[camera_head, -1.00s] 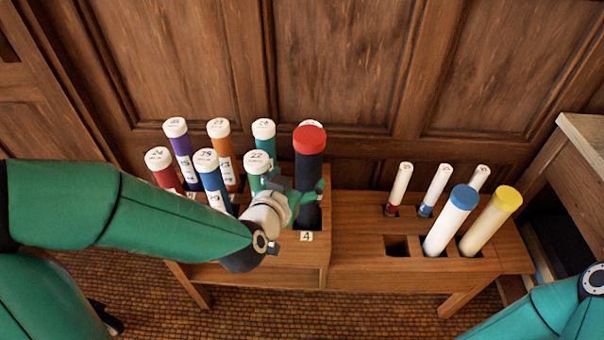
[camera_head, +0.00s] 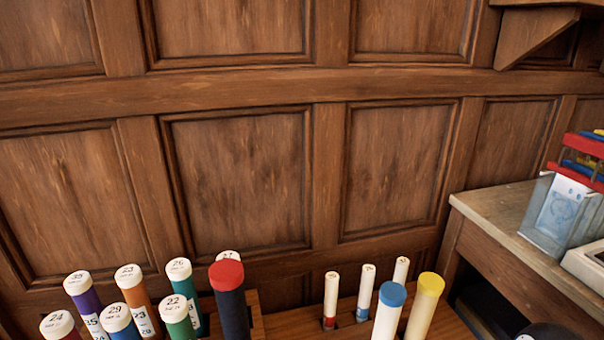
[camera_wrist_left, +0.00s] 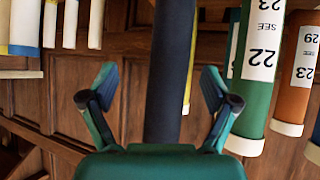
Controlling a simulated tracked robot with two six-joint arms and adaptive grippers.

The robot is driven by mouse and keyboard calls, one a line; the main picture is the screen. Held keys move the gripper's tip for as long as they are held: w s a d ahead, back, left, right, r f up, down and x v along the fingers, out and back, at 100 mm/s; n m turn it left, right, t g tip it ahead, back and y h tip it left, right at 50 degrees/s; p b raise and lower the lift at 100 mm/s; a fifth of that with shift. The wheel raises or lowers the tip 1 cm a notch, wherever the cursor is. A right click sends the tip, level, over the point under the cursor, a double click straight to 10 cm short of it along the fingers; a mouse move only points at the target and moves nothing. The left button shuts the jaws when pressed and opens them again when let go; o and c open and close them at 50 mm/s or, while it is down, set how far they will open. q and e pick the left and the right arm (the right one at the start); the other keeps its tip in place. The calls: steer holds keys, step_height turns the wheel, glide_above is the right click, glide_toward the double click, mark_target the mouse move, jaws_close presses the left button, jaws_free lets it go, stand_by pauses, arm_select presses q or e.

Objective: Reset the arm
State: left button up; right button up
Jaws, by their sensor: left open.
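My left gripper (camera_wrist_left: 158,82) is open in the left wrist view, its two green fingers spread wide. The dark tube (camera_wrist_left: 172,40) runs through the gap between them, with clear space on both sides. I cannot tell whether it is between the fingers or beyond them. In the head view this dark tube with a red cap (camera_head: 230,305) stands upright at the bottom. Neither gripper shows in the head view.
Several white-capped tubes, including a green one (camera_head: 178,318), stand left of the dark tube. Blue-capped (camera_head: 388,315) and yellow-capped (camera_head: 424,308) tubes stand right. A side table (camera_head: 480,205) holds a clear holder (camera_head: 562,215). A panelled wall (camera_head: 240,185) is behind.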

arm_select(q)
steer(key=s+d+f+n+g+h, duration=0.1)
steer(key=s+f+g, duration=0.4)
steer(key=s+f, duration=0.6)
steer(key=s+d+f+n+g+h, duration=0.2)
steer(key=s+f+g, duration=0.45)
steer(key=f, duration=0.85)
step_height(320, 180, up, 18)
steer(key=t+p, duration=0.1)
steer(key=p, duration=1.7)
steer(key=shift+s+r+m, duration=0.15)
steer(key=shift+s+m, duration=0.15)
steer(key=shift+s, duration=0.15)
